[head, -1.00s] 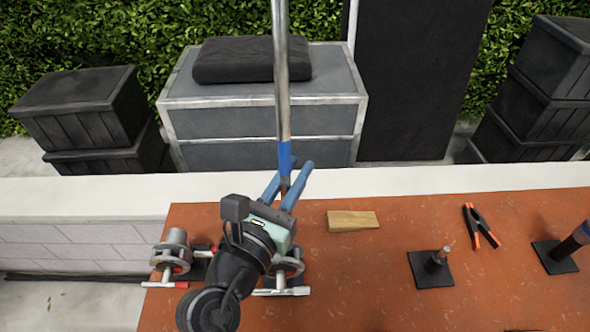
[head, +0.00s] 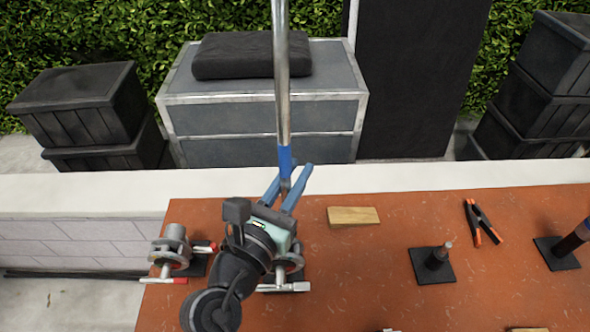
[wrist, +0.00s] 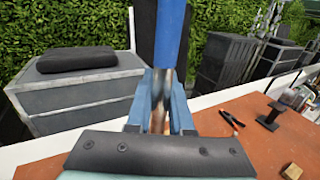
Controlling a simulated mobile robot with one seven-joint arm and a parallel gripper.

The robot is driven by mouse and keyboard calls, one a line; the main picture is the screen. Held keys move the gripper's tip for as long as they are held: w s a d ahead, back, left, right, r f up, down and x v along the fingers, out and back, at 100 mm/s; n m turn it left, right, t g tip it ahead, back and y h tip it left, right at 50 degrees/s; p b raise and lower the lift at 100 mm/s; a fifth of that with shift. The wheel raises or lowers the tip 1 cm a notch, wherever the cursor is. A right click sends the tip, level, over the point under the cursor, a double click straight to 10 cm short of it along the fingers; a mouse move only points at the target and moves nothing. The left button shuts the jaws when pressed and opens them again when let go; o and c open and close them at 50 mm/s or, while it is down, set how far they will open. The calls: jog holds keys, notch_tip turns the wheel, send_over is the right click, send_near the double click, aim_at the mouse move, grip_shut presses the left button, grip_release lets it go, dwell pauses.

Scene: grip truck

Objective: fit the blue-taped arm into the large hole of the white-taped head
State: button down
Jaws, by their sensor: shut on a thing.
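The blue-taped arm is a long metal rod (head: 281,70) with a band of blue tape (head: 285,158) near its lower end. It stands nearly upright in my gripper (head: 287,188), whose blue fingers are shut on it just below the tape. The wrist view also shows the rod (wrist: 158,105) between the fingers (wrist: 160,98). The head with white-looking tape on its handle (head: 283,287) sits on the table below and partly behind my wrist, which hides its large hole. The rod's lower tip is hidden too.
A second head with red tape (head: 172,250) sits left of my wrist at the orange table's (head: 360,280) left edge. Right lie a wooden block (head: 353,216), a pin on a black base (head: 434,263), a clamp (head: 481,222) and another black stand (head: 566,248). Grey cases stand behind.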

jog(key=shift+f+b, duration=0.3)
jog(key=shift+f, duration=0.75)
jog(key=shift+f+b, duration=1.25)
jog(key=shift+f, duration=0.8)
jog(key=c, duration=0.8)
grip_release()
jog(key=shift+o, duration=0.3)
jog(key=shift+f, duration=0.15)
jog(key=shift+s, duration=0.1)
